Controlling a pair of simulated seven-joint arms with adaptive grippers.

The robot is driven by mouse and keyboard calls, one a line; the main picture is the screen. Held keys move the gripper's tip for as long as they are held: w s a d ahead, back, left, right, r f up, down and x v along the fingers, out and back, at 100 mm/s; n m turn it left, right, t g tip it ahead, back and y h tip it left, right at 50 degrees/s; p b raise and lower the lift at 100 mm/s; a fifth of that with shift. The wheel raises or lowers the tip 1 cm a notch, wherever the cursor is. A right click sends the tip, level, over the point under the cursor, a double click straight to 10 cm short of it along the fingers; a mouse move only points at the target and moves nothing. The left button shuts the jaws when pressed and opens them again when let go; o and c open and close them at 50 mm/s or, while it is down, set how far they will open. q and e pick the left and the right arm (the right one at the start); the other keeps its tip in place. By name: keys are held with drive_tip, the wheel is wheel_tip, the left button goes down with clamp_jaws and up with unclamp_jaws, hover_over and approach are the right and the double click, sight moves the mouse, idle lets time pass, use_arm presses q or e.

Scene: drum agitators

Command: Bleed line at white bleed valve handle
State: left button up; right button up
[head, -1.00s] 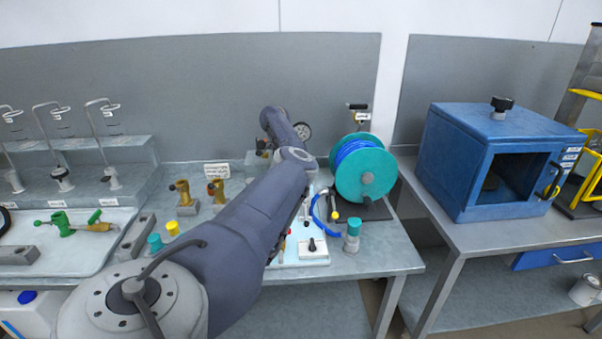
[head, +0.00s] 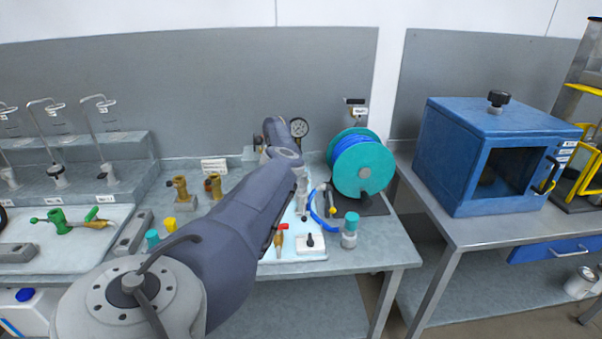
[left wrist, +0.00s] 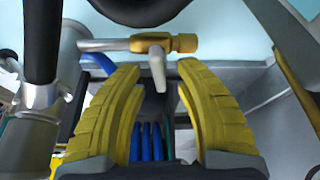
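In the left wrist view the white bleed valve handle (left wrist: 157,72) hangs down from a brass and grey valve body (left wrist: 166,43). My left gripper (left wrist: 160,67) is open, with its yellow fingers on either side of the handle in the picture. Gaps show between the handle and both fingers, and I cannot tell how far the handle lies beyond the tips. In the head view my left arm covers much of the pale board (head: 290,254), and the white handle and fingertips cannot be made out there. My right gripper is not in view.
A teal reel with blue hose (head: 362,166) stands right of the board. A pressure gauge (head: 299,129) is behind my arm. A teal-capped fitting (head: 349,230) stands by the board's right edge, and a red-handled brass valve (head: 281,240) is near its front.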

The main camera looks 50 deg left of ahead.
use_arm(q)
drive_tip(key=shift+c, duration=0.2)
clamp_jaws()
drive_tip(key=shift+d+m+h, duration=0.1)
drive_tip(key=shift+m+h, duration=0.2)
drive_tip(key=shift+m, duration=0.4)
idle(0.5)
drive_tip(key=shift+o, duration=0.2)
unclamp_jaws()
drive_tip(key=shift+w+f+n, duration=0.1)
drive_tip(key=shift+n, duration=0.2)
drive_tip(key=shift+n, duration=0.4)
